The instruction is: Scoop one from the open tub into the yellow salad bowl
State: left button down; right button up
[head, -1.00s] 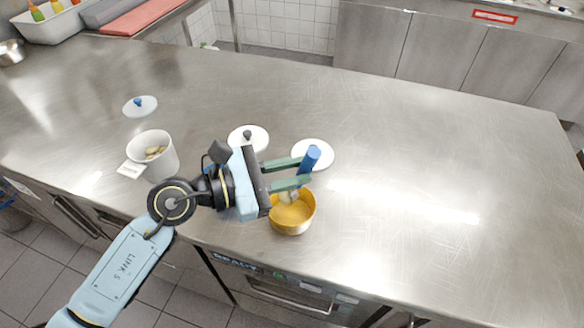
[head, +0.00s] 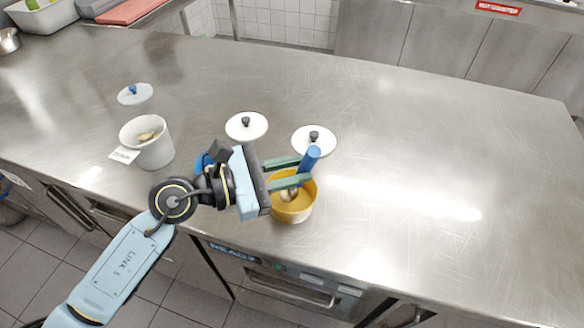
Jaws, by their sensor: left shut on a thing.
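My left gripper (head: 298,172) is shut on the blue handle of a scoop (head: 310,159). The handle stands tilted above the yellow salad bowl (head: 294,214) near the front of the counter. The scoop's lower end is at the bowl's opening, partly hidden by a finger. A pale beige piece (head: 289,194) shows there; I cannot tell if it is on the scoop or lies in the bowl. The open white tub (head: 151,154) stands to the left with beige contents (head: 148,136) and a white tag on its side. My right gripper is not in view.
Two white lids with dark knobs (head: 246,126) (head: 314,140) lie behind the bowl. A small blue thing (head: 202,162) is mostly hidden by my wrist. The counter's right side is clear.

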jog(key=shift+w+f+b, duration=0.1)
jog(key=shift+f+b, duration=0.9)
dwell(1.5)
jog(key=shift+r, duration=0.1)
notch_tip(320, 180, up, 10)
jog(key=p, duration=1)
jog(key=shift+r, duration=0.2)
